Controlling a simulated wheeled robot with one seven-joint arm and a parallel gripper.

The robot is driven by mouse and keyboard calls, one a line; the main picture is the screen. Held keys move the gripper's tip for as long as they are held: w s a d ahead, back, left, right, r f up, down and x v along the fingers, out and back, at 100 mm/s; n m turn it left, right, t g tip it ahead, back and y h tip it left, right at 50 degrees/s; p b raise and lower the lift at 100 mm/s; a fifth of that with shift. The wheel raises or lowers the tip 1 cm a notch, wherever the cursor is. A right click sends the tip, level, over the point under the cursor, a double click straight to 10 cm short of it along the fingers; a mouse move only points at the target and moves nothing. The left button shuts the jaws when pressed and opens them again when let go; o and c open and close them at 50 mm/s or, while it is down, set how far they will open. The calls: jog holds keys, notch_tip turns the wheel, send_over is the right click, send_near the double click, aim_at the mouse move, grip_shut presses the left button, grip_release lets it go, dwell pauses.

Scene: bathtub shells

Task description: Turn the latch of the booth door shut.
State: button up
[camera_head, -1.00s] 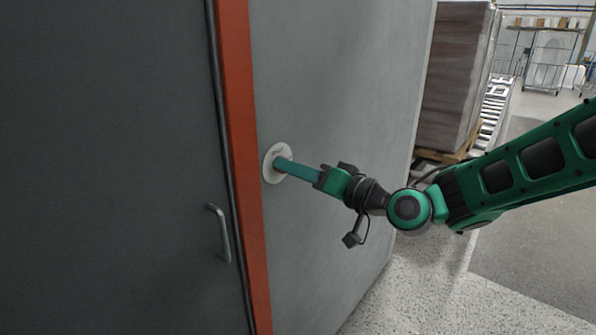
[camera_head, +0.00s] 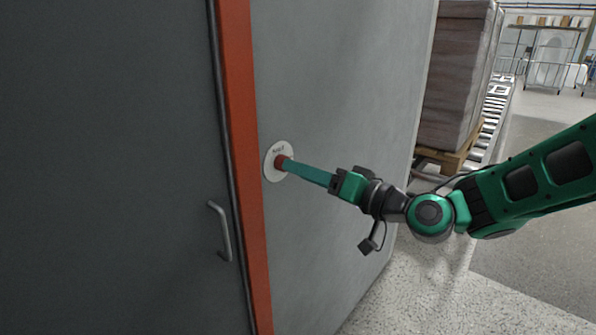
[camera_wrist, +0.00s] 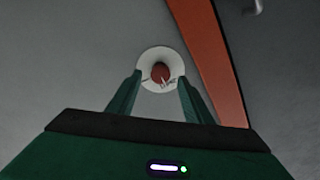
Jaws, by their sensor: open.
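The latch is a small red knob (camera_wrist: 160,73) on a round white plate (camera_head: 270,163) fixed to the grey wall just right of the orange door frame. In the wrist view the white plate (camera_wrist: 146,62) surrounds the knob, with small dark lettering low on it. My gripper (camera_head: 289,165) reaches in from the right, its teal fingers pointing at the plate. In the wrist view its two fingers (camera_wrist: 160,95) are apart, below and to either side of the knob, with nothing held between them. Whether they touch the plate I cannot tell.
The dark grey booth door (camera_head: 110,170) with a metal pull handle (camera_head: 221,232) stands left of the orange frame (camera_head: 246,170). A wrapped stack on a pallet (camera_head: 460,75) is behind at right. Speckled floor is open at lower right.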

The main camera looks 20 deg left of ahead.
jog(key=v, duration=0.7)
jog(key=shift+s+d, duration=0.15)
jog(key=shift+d, duration=0.15)
jog(key=shift+f, duration=0.1)
